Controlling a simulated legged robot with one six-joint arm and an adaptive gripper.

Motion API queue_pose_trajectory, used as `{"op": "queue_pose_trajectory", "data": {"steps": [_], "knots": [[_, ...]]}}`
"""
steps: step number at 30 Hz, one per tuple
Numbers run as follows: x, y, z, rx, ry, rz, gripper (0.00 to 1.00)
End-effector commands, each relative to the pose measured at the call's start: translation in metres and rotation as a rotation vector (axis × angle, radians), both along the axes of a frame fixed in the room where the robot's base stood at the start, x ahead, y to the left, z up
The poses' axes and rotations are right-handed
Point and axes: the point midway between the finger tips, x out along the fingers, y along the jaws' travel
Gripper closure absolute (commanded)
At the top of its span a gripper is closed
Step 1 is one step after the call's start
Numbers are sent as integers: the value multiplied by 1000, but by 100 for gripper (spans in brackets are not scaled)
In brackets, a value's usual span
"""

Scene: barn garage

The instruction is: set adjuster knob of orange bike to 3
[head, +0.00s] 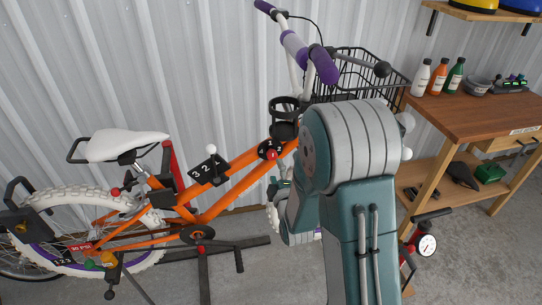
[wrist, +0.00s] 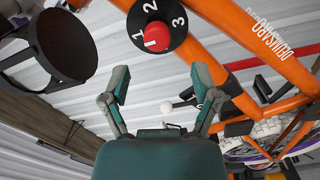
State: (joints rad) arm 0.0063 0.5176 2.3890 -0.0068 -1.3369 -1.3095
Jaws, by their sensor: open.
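The orange bike (head: 228,175) stands along the corrugated wall in the head view. A round black dial (head: 271,149) with a red knob sits on its upper frame tube. In the wrist view the dial (wrist: 174,42) shows white digits 1, 2 and 3, and its red knob (wrist: 157,36) lies close to the 1. A black plate (head: 205,172) numbered 2 and 3, with a white ball lever (head: 211,149), is farther left on the frame. My gripper (wrist: 159,84) is open and empty, apart from the dial, which lies beyond its fingertips. My arm mostly hides it in the head view.
A black ring-shaped holder (wrist: 48,48) is close by at the upper left of the wrist view. The black basket (head: 360,72) and handlebar (head: 295,48) rise above my arm. A wooden workbench (head: 470,110) with bottles stands at right.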

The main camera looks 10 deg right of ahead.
Motion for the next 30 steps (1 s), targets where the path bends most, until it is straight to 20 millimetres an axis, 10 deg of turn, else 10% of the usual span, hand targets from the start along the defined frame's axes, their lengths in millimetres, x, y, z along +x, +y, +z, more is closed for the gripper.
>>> {"op": "queue_pose_trajectory", "data": {"steps": [10,23,28,30], "knots": [[60,0,0,1,-1,0,21],[72,0,0,2,1,0,21],[72,0,0,2,1,0,97],[72,0,0,2,2,0,100]]}}
